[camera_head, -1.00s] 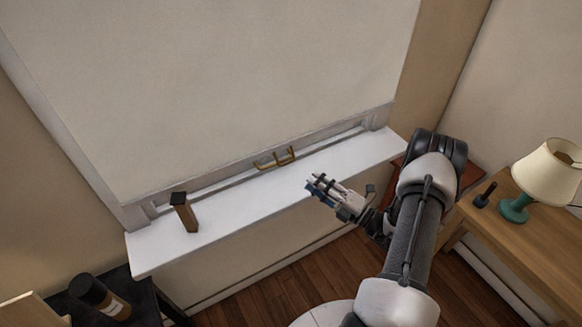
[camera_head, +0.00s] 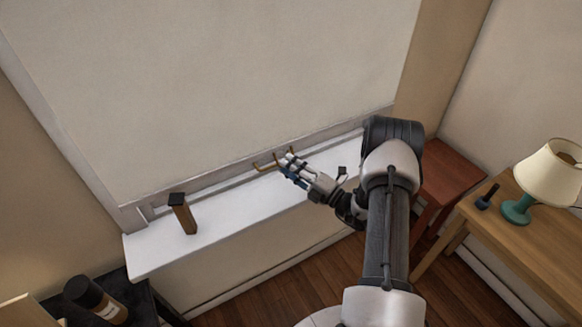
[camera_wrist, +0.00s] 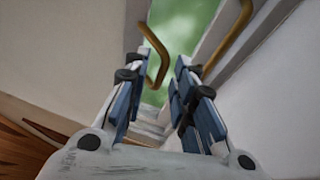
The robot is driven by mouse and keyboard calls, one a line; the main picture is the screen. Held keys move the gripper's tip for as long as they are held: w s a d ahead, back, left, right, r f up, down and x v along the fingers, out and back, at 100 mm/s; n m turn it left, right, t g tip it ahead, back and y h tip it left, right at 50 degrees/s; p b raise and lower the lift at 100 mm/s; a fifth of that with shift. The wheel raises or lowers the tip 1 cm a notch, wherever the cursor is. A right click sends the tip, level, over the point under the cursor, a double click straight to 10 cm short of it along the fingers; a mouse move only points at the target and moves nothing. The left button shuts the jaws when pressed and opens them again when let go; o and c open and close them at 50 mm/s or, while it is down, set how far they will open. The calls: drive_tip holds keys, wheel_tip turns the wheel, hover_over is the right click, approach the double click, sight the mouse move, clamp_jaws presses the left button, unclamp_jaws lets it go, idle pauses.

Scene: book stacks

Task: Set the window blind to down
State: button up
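The window blind (camera_head: 230,90) is a pale cream sheet covering most of the window. Its lower edge hangs a little above the white sill, with a narrow strip of frame showing below. A brass handle (camera_head: 264,167) sits at the bottom of the window; I cannot tell what it is fixed to. My gripper (camera_head: 288,163) is at the handle's right part and partly hides it. In the wrist view my gripper (camera_wrist: 155,85) is open, with one bent brass bar (camera_wrist: 153,50) showing between the fingers and another beyond the right finger. Contact is unclear.
A wooden table (camera_head: 535,225) with a lamp (camera_head: 545,175) is at the right, near a reddish stool (camera_head: 450,170). A dark bottle (camera_head: 95,298) is at lower left.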

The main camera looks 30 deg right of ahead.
clamp_jaws()
drive_tip(key=shift+f, duration=0.15)
idle(0.4)
wheel_tip(320, 180, down, 5)
drive_tip(key=b, duration=0.3)
drive_tip(key=shift+r, duration=0.2)
drive_tip(key=shift+o, duration=0.7)
unclamp_jaws()
drive_tip(key=shift+s+d, duration=0.1)
